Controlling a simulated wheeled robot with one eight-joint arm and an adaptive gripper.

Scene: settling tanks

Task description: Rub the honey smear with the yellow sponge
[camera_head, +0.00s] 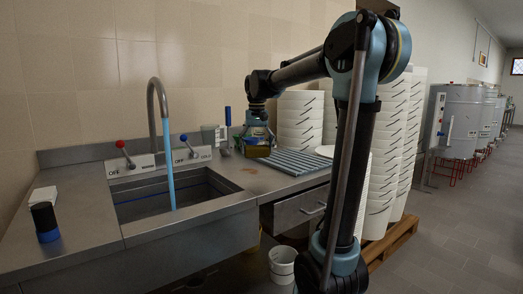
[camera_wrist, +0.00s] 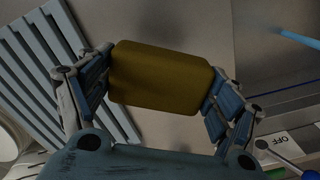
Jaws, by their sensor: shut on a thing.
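My gripper (camera_head: 257,139) is over the steel counter right of the sink, shut on the yellow sponge (camera_head: 257,152). In the wrist view the sponge (camera_wrist: 160,76) sits between the two blue-padded fingers of my gripper (camera_wrist: 161,86). A faint brownish mark, which looks like the honey smear (camera_head: 249,170), lies on the counter just in front of and left of the sponge. I cannot make out the smear in the wrist view. Whether the sponge touches the counter is unclear.
A blue-grey ribbed drying mat (camera_head: 300,162) lies just right of the sponge. The sink (camera_head: 160,197) with blue water running from the tap (camera_head: 154,95) is at left. A dark brush with blue base (camera_head: 46,222) stands far left. White bucket stacks (camera_head: 388,150) rise at right.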

